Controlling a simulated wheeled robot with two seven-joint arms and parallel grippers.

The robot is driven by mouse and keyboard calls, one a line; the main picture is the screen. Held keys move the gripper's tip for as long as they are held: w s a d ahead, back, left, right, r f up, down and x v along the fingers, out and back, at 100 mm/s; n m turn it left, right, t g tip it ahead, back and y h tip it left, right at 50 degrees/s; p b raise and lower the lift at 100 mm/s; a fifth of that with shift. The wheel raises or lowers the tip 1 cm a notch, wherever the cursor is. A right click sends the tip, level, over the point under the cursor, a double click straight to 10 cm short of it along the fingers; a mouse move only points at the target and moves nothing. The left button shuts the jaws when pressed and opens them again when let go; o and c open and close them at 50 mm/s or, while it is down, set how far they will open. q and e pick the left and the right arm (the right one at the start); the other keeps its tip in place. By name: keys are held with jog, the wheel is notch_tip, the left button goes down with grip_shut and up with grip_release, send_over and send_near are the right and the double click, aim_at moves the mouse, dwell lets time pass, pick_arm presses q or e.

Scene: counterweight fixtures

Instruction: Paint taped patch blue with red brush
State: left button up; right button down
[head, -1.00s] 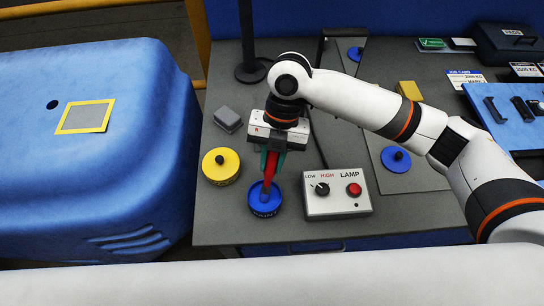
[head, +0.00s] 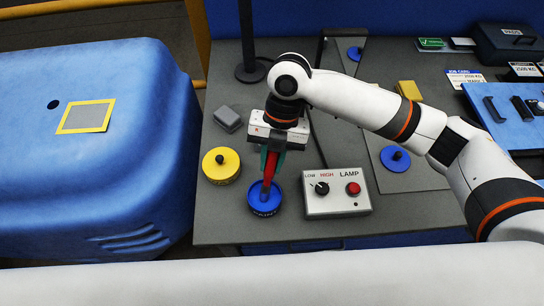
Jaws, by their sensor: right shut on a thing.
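The taped patch (head: 84,118) is a grey square framed in yellow tape on top of a large blue rounded body (head: 120,185) at the left. The red brush (head: 270,165) is upright in my right gripper (head: 271,156), which is shut on it. The brush's lower end is at the open blue paint pot (head: 258,208), inside its rim. How deep the bristles sit in the pot is hard to tell. My left gripper is not in view.
A yellow lidded pot (head: 221,172) and a grey block (head: 227,118) stand left of the gripper. A lamp control box (head: 335,205) is close on the right. A blue lid (head: 395,160) lies farther right.

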jog(key=shift+r+p, duration=3.25)
jog(key=shift+r, duration=0.3)
jog(key=shift+f, duration=0.15)
